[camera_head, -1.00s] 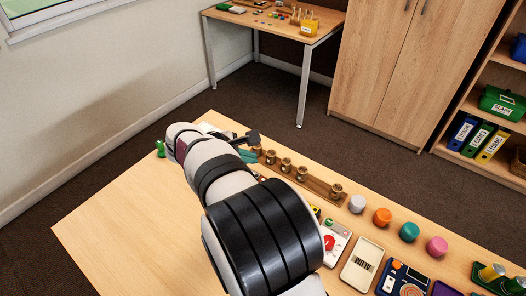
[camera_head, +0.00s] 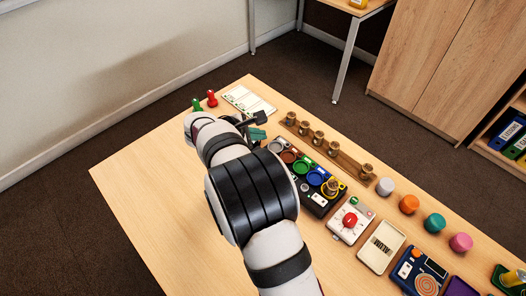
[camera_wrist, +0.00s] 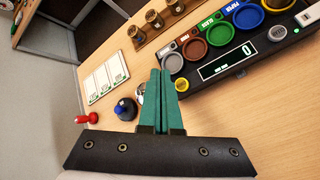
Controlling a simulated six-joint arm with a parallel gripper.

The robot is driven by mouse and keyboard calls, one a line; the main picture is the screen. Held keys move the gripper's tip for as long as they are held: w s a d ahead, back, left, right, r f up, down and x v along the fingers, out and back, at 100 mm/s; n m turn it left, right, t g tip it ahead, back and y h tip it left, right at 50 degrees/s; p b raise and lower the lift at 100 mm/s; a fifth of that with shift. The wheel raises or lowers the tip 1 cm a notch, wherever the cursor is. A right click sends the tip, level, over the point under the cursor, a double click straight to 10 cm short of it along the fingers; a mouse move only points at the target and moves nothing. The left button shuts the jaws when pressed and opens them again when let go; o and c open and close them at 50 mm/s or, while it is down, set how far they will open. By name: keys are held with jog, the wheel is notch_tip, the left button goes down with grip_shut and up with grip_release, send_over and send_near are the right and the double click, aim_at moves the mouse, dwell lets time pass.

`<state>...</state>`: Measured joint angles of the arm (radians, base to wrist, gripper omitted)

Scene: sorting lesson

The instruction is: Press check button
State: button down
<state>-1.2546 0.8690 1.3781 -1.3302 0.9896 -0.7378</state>
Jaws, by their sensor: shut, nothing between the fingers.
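The black sorting panel (camera_head: 312,190) lies in front of the cup row, partly hidden by my arm in the head view. It has coloured round dishes and, in the wrist view, a display (camera_wrist: 228,60) reading 0. In the head view my gripper (camera_head: 258,126) is left of the panel.
A wooden rack (camera_head: 330,145) of brass cups stands behind the panel. A white box (camera_head: 351,221) with a red knob stands right of it. A white card (camera_wrist: 107,76), a blue stamp (camera_wrist: 125,109) and a red stamp (camera_wrist: 86,118) are left of my gripper. The front left table is clear.

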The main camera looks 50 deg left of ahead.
jog(key=shift+f, duration=2.25)
jog(key=shift+f, duration=0.4)
jog(key=shift+f, duration=0.45)
dwell(0.6)
jog(key=shift+r, duration=0.9)
jog(key=shift+r, duration=2.5)
